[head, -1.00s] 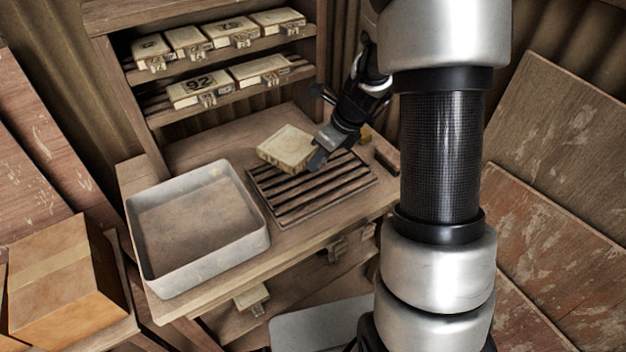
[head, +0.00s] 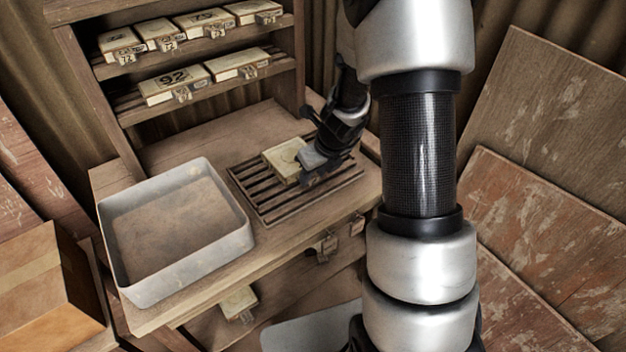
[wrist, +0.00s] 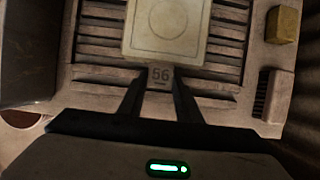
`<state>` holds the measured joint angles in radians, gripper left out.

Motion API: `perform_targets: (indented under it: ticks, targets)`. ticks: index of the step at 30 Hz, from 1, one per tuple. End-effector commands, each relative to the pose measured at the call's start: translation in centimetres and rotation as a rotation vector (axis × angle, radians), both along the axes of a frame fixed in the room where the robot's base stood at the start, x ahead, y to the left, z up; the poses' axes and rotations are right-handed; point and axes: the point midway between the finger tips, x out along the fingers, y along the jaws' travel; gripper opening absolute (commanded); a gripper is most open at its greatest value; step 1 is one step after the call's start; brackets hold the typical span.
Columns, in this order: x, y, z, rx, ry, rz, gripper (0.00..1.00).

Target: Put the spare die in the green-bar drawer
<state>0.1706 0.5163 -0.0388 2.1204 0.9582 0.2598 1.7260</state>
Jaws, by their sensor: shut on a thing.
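A square cream die (head: 285,158) is at the slatted rack (head: 262,200) on the bench, lying flat on or just above its slats. In the wrist view the die (wrist: 165,28) has a round outline on top and a tab marked 66 toward me. My gripper (head: 312,162) is shut on this tab; its two dark fingers (wrist: 160,82) flank it in the wrist view. I cannot tell whether this die is the spare one. No green bar on a drawer shows. Latched fronts (head: 326,246) under the bench are partly hidden by my arm.
A grey open tray (head: 240,240) stands empty on the bench left of the rack. Shelves behind hold several cream dies, one marked 92 (head: 174,84). Another cream block (head: 238,302) shows below the bench. A small yellowish block (wrist: 283,25) lies right of the rack.

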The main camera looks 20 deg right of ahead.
Motion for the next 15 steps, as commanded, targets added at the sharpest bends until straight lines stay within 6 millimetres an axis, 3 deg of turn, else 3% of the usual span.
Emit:
perform_targets:
  ticks: [2,12,13,15]
  targets:
    - [0.10,-0.07,-0.96,-0.001,-0.003,-0.001,0.00]
    - [0.12,-0.02,-1.13,-0.001,-0.004,0.000,0.00]
    - [0.01,-0.01,-1.23,-0.001,0.000,0.001,0.33]
    - [0.01,0.00,-1.13,-0.001,0.000,0.001,0.44]
